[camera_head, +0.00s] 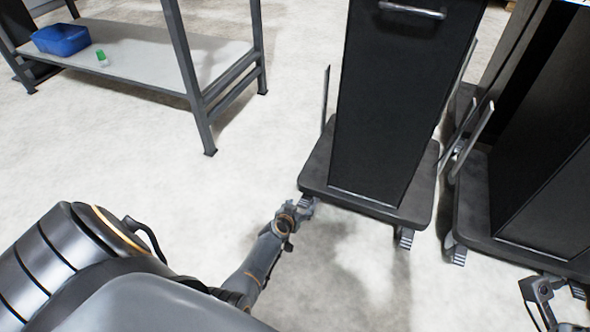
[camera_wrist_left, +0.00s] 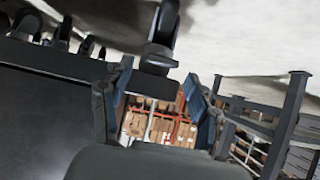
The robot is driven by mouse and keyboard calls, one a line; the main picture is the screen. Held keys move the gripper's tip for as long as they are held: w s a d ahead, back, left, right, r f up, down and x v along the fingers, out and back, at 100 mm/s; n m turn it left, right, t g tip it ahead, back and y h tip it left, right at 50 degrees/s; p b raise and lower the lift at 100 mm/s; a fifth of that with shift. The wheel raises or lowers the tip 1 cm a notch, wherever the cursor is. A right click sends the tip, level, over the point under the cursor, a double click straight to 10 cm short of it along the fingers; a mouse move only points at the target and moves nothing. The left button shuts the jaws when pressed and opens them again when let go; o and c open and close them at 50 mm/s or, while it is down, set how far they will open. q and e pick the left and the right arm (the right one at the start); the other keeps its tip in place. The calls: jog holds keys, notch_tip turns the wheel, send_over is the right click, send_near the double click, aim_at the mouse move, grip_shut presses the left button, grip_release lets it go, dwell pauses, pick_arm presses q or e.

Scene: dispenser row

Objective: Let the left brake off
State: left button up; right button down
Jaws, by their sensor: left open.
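A tall black dispenser (camera_head: 400,100) stands upright on a dark wheeled base (camera_head: 325,185). Striped pedals show at its front casters; the front right pedal (camera_head: 405,241) is clear to see. The front left pedal (camera_head: 306,200) is partly hidden by my left gripper (camera_head: 298,209), which is right at that corner. In the left wrist view the left gripper (camera_wrist_left: 158,112) is open and empty, with a dark caster and its brake part (camera_wrist_left: 159,60) just beyond the fingers. I cannot tell whether they touch. My right gripper (camera_head: 540,300) is partly in view at the lower right.
A second black dispenser (camera_head: 550,190) stands close on the right, with a narrow gap between the bases. A metal shelf table (camera_head: 150,62) at the upper left holds a blue bin (camera_head: 61,39) and a small green-topped item (camera_head: 101,57). The floor between is clear.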

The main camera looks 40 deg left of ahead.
pick_arm(q)
jog(key=shift+v, duration=2.15)
